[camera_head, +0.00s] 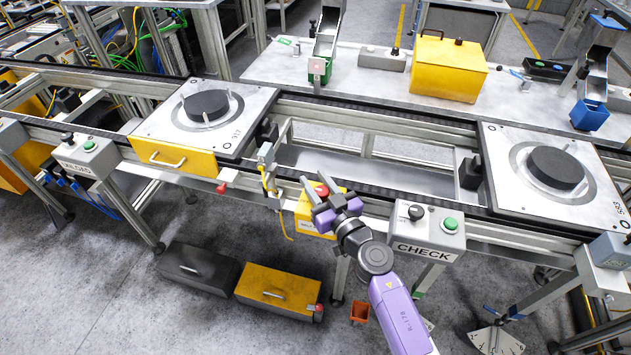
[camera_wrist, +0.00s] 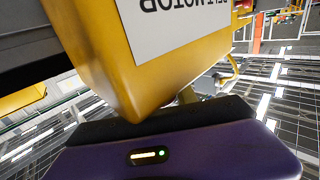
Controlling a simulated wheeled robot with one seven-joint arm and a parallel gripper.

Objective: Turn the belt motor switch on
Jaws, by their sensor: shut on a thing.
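The belt motor switch box (camera_head: 302,212) is yellow and hangs on the front of the conveyor frame. Its red knob (camera_head: 322,190) shows on top, right between or beside my fingertips. My gripper (camera_head: 317,198) is at the box, shut on the knob as far as I can see; the exact contact is partly hidden by the fingers. In the wrist view the yellow box (camera_wrist: 97,45) fills the upper middle with its white "BELT MOTOR" label (camera_wrist: 175,22) upside down. The purple gripper body lies just below it, and the knob is hidden there. I cannot read the switch's position.
A grey CHECK box (camera_head: 428,232) with a black knob and green button is right of my gripper. Two pallets with black discs sit on the conveyor, one left (camera_head: 158,120) and one right (camera_head: 512,178). Black (camera_head: 196,270) and yellow (camera_head: 277,291) cases lie on the floor below.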

